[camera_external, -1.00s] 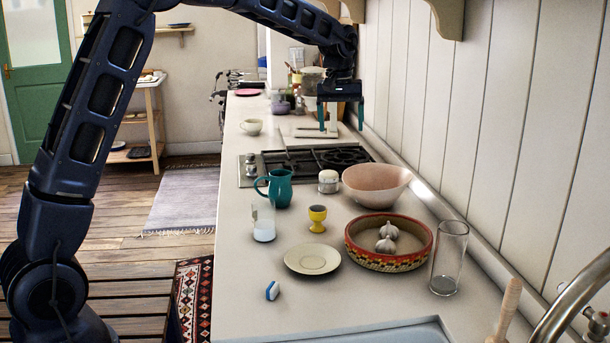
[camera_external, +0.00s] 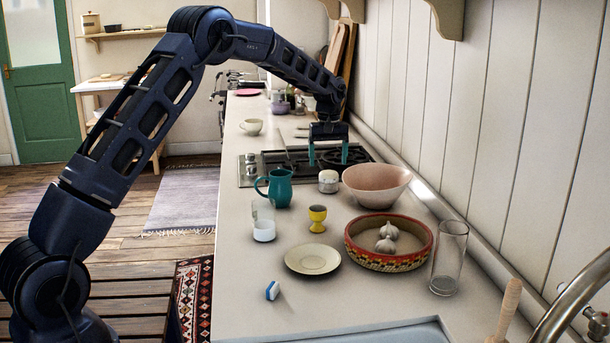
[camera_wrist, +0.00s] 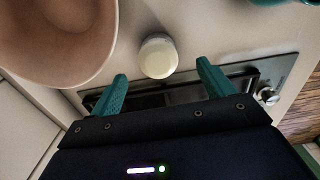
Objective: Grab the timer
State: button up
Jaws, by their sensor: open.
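The small round white thing with a grey band, which looks like the timer (camera_external: 328,182), stands on the counter between the teal jug and the pink bowl. In the wrist view the timer (camera_wrist: 158,56) shows its pale top, just beyond and between the fingertips. My gripper (camera_external: 329,158) is open and empty, with its teal fingers pointing down above the near edge of the hob, behind the timer in the external view. In the wrist view my gripper (camera_wrist: 161,72) has a finger to each side of the timer's line. No contact shows.
The pink bowl (camera_external: 377,188) stands close on the timer's right, and the teal jug (camera_external: 280,188) on its left. The hob (camera_external: 270,160) lies behind. A yellow egg cup (camera_external: 317,218), a glass with white contents (camera_external: 264,231) and a patterned dish (camera_external: 388,261) stand in front.

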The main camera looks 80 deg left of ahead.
aim_at(329, 172)
jog(key=shift+w+a+f, duration=0.1)
jog(key=shift+w+f, duration=0.05)
jog(key=shift+f, duration=1.65)
jog(key=shift+w+f, duration=0.1)
jog(key=shift+f, duration=1.65)
jog(key=shift+r, duration=0.1)
jog(key=c, duration=1.3)
